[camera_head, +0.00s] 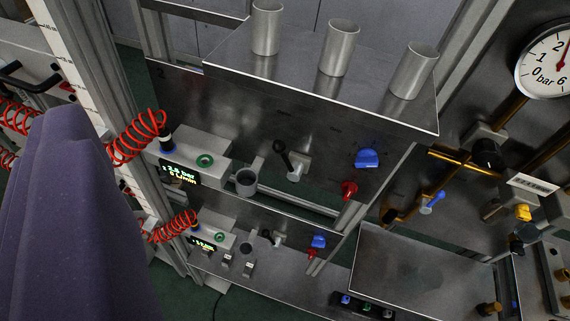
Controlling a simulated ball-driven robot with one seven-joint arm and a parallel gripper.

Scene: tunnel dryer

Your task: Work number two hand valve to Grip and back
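A steel panel marked "2" (160,72) stands in the middle of the view. On it is a hand valve with a black lever (283,153) on a pale metal body (298,168). The lever points up and to the left. The small labels around it are too faint to read. A blue knob (367,158) and a red knob (349,190) sit to its right on the same panel. No gripper fingers are visible. A large dark purple shape (75,220) fills the left side, and I cannot tell what it is.
Three metal cups (338,48) stand on a shelf (300,82) above the valve. A lit display (180,173), red coiled hoses (137,137) and a short metal cup (246,182) are left. A similar station with another lever (266,235) lies below. A pressure gauge (545,60) is right.

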